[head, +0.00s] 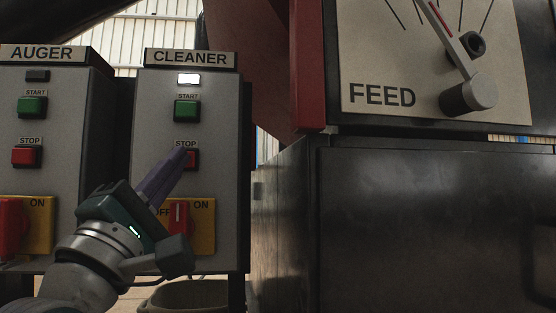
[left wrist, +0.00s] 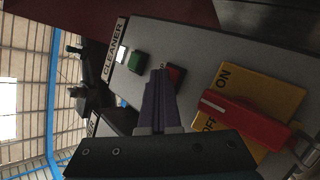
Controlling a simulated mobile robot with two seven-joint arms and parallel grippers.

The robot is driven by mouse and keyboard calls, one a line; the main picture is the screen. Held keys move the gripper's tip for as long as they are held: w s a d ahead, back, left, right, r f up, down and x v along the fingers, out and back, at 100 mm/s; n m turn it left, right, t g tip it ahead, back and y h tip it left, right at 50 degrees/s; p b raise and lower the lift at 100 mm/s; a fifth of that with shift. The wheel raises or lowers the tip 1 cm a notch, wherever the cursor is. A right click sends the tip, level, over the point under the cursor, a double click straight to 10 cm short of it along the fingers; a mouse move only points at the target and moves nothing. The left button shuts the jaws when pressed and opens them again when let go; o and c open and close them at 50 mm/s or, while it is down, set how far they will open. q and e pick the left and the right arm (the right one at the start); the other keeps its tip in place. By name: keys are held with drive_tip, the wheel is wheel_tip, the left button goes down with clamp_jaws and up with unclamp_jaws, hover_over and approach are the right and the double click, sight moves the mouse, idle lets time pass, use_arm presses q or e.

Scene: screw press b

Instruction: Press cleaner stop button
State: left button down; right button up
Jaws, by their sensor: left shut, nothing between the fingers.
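The CLEANER panel (head: 150,120) is a grey box with a lit white lamp (head: 189,79) at its top and a green start button (head: 186,111) below. Its red stop button (head: 193,159) sits lower and is partly covered by my fingers in the head view. My left gripper (head: 183,155) is shut and empty, its purple fingertips at the left side of the stop button. In the left wrist view the stop button (left wrist: 176,75) shows just right of the fingertips (left wrist: 158,74). I cannot tell whether they touch it. My right gripper is not in view.
A red rotary switch (head: 179,216) on a yellow plate sits below the stop button, close to my gripper. The AUGER panel (head: 60,140) stands to the left. A FEED dial (head: 420,60) and dark cabinet (head: 430,220) stand to the right.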

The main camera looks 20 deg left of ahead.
use_arm(q)
drive_tip(key=shift+s+d+p, duration=0.4)
drive_tip(key=shift+s, duration=0.3)
drive_tip(key=shift+s+d+p, duration=0.3)
drive_tip(key=shift+s+d, duration=0.15)
drive_tip(key=shift+s, duration=0.25)
drive_tip(key=shift+s+d+p, duration=0.25)
drive_tip(key=shift+s+d, duration=0.2)
drive_tip(key=shift+s, duration=0.3)
drive_tip(key=shift+s+d+p, duration=0.3)
drive_tip(key=shift+s+d, duration=0.15)
drive_tip(key=shift+s, duration=0.25)
